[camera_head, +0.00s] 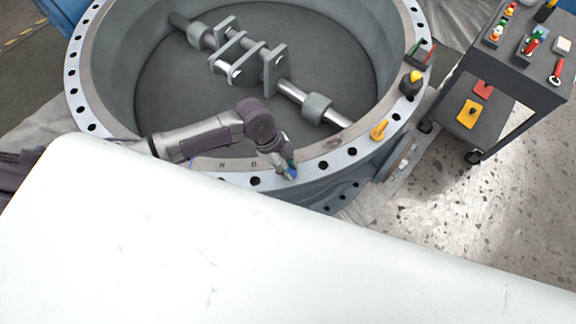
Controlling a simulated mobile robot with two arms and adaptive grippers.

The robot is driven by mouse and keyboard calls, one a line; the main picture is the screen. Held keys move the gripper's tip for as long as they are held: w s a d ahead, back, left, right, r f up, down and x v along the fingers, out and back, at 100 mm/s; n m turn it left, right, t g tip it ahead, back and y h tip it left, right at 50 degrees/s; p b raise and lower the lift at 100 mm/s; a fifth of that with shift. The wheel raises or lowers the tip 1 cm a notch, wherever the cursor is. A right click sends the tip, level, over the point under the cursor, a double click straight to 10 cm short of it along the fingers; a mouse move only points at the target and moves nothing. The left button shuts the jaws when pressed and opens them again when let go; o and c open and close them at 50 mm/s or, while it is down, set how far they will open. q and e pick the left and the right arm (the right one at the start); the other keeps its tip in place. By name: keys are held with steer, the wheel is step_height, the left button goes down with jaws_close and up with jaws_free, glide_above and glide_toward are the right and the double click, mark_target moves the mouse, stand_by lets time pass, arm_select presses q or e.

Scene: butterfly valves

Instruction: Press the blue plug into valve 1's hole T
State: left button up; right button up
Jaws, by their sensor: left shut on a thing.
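Valve 1 is most likely the large grey ring-shaped butterfly valve (90,60), with a pale flange pierced by black bolt holes. Letters N and D show on its near inner rim; no letter T is readable. My left arm reaches in from the left over the near flange. My left gripper (290,170) is shut on the blue plug (291,174) at the near flange, right of the letter D. The fingers partly cover the plug, and the hole under it is hidden. I cannot tell whether the plug is in a hole. My right gripper is not in view.
A dark trolley (510,70) stands at right. A white surface (200,240) fills the foreground.

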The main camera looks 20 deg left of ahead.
arm_select(q)
steer(key=shift+f, duration=0.2)
steer(key=shift+f+b, duration=0.4)
jaws_close()
steer(key=o, duration=1.5)
jaws_free()
step_height(320, 180, up, 6)
steer(key=p, duration=0.6)
steer(key=shift+r, duration=0.1)
